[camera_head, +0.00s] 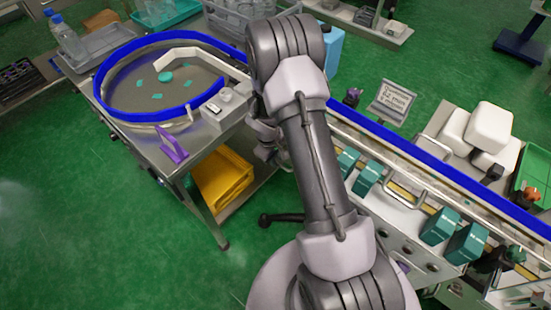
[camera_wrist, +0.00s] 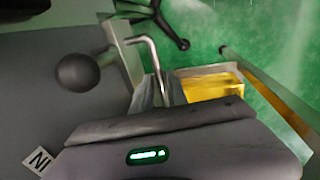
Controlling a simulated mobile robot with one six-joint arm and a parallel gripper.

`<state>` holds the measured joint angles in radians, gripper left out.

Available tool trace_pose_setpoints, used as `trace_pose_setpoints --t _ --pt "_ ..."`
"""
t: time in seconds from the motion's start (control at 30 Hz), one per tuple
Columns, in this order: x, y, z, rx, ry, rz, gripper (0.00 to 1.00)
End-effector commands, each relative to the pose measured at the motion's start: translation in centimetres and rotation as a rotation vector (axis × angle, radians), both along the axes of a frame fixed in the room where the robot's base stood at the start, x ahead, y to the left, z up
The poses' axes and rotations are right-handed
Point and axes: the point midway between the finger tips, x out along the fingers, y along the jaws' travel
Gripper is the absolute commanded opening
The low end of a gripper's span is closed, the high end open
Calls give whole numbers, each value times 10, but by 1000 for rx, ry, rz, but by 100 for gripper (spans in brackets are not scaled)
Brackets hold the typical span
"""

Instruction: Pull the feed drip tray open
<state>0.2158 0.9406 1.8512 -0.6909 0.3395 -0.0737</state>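My gripper (camera_head: 268,145) is beside the right end of the feed table, largely hidden by my arm in the head view. In the wrist view, its grey body with a green light fills the bottom, and its short grey fingers (camera_wrist: 160,94) show above it. A bent metal bar (camera_wrist: 150,50), which looks like a handle, runs from a pale panel (camera_wrist: 125,50) down to the fingers. I cannot tell whether they grip it or are just around it. The feed drip tray itself cannot be clearly made out in either view.
The feed table carries a round bowl with a blue rim (camera_head: 110,72) and a purple bracket (camera_head: 172,146). A dark round knob (camera_wrist: 78,72) is near the bar. The conveyor (camera_head: 440,170) lies right; green floor is open at left.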

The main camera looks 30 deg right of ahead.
Motion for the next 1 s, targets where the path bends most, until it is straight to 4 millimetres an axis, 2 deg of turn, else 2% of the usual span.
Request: trace_pose_setpoints --t 0.03,0.07,0.1,1.0 --pt "0 0 0 0 0 0 7" --pt "0 0 0 0 0 0 1" --pt "0 0 0 0 0 0 0" --pt "0 0 0 0 0 0 0"
